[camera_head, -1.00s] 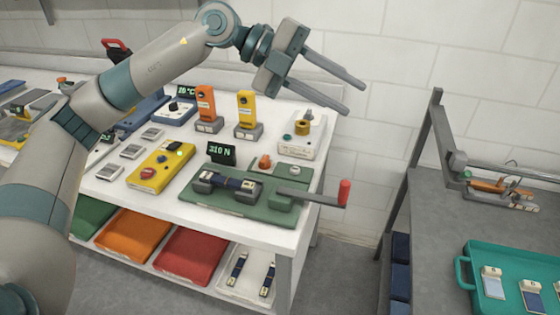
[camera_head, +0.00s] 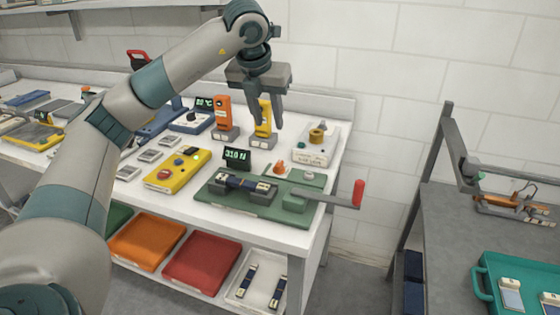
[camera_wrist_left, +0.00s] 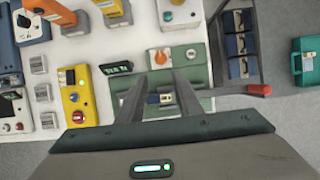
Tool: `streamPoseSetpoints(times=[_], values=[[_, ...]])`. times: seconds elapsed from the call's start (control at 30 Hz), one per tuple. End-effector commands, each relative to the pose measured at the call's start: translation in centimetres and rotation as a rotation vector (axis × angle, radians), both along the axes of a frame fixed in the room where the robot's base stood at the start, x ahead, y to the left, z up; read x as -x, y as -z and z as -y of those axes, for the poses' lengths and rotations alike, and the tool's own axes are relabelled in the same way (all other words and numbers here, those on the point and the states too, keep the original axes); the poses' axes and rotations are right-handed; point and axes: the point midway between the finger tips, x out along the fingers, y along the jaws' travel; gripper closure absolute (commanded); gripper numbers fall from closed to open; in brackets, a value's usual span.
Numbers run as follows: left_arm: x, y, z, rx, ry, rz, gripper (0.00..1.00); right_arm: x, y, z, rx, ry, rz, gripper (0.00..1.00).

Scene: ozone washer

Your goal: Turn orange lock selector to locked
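The orange lock selector (camera_head: 280,168) is a small orange knob at the back of the green fixture (camera_head: 235,203), which stands on the white bench. It also shows in the left wrist view (camera_wrist_left: 160,57), just beyond the fingertips and between their lines. I cannot tell its lock setting. My left gripper (camera_head: 268,122) points down above the bench, higher than the selector and apart from it. In the left wrist view its two fingers (camera_wrist_left: 160,78) are spread with nothing between them. My right gripper is in neither view.
A display reading 310 N (camera_head: 236,158) stands beside the selector, and a pale round knob (camera_head: 308,176) is on its other side. A red-handled lever (camera_head: 359,192) sticks out right. Orange (camera_head: 222,112) and yellow (camera_head: 262,134) upright devices stand behind.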

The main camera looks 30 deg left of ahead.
Motion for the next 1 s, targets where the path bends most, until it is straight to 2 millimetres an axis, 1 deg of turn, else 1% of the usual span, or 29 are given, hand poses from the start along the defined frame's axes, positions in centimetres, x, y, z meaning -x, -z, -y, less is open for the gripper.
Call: streamPoseSetpoints(times=[0.23, 0.43, 0.57, 0.63, 0.73, 1.0], values=[[-0.2, 0.6, 0.0, 0.001, 0.0, -0.001, 0.68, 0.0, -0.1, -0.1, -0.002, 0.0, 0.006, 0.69], [-0.9, 2.5, -0.2, 0.002, 0.0, -0.004, 0.68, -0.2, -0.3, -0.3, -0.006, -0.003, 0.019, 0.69], [-1.7, 4.3, -0.3, 0.002, 0.0, -0.004, 0.68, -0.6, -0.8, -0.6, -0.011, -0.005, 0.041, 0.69], [-2.1, 5.5, -0.5, 0.002, 0.0, -0.005, 0.68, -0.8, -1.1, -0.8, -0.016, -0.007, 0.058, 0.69], [-2.8, 7.1, -0.6, 0.003, -0.001, -0.006, 0.68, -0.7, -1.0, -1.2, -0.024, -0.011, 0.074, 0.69], [-4.6, 11.6, -1.0, 0.003, 0.001, -0.004, 0.68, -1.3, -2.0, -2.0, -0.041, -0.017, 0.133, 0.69]])
